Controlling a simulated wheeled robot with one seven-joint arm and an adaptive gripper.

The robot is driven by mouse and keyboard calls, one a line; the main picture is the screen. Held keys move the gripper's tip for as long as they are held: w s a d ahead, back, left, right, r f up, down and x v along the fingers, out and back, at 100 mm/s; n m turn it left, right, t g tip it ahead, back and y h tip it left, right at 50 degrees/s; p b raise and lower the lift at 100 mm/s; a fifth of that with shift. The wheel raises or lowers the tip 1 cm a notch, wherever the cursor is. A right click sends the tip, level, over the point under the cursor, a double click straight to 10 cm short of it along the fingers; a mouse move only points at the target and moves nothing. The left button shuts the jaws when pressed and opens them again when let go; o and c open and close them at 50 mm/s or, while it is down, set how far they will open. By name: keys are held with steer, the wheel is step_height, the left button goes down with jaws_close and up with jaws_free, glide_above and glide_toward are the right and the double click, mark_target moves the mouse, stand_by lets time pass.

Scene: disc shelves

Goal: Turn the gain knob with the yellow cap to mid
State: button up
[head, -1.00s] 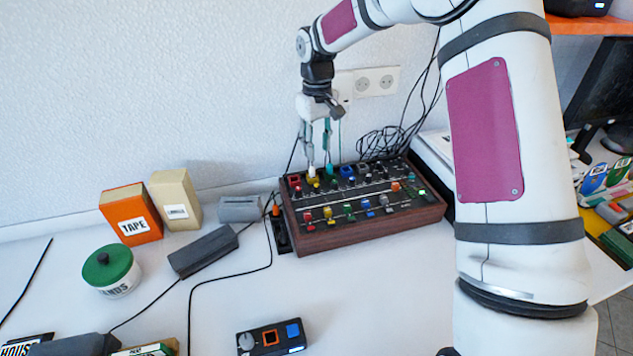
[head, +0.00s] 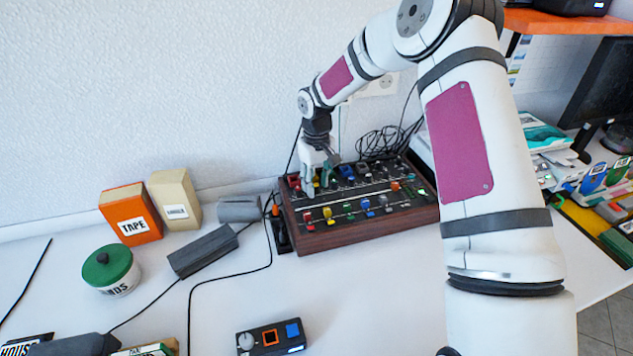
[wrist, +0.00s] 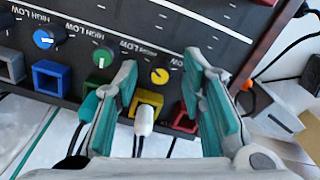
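The mixer (head: 370,233) is a dark panel with wooden sides, standing on the table near the wall. In the wrist view the yellow-capped knob (wrist: 160,76) sits on the panel (wrist: 215,60) beside a green-capped knob (wrist: 103,57) and a blue one (wrist: 44,38). Its pointer is too small to read surely. My gripper (wrist: 172,85) is open, with its teal-padded fingers on either side of the yellow knob and empty space between. In the head view my gripper (head: 317,182) is down at the mixer's far left and hides that knob.
A yellow socket (wrist: 150,99) with a white plug (wrist: 144,120) and a red socket (wrist: 184,122) lie close to the fingers. Black cables (head: 375,142) lie behind the mixer. An orange TAPE box (head: 131,214) stands to the left.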

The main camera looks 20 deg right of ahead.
jaws_close()
steer(key=n+b, duration=0.1)
steer(key=n, duration=0.4)
steer(key=shift+n, duration=0.3)
steer(key=n, duration=0.5)
steer(key=shift+n, duration=0.3)
steer(key=n, duration=1.2)
steer(key=shift+n, duration=0.4)
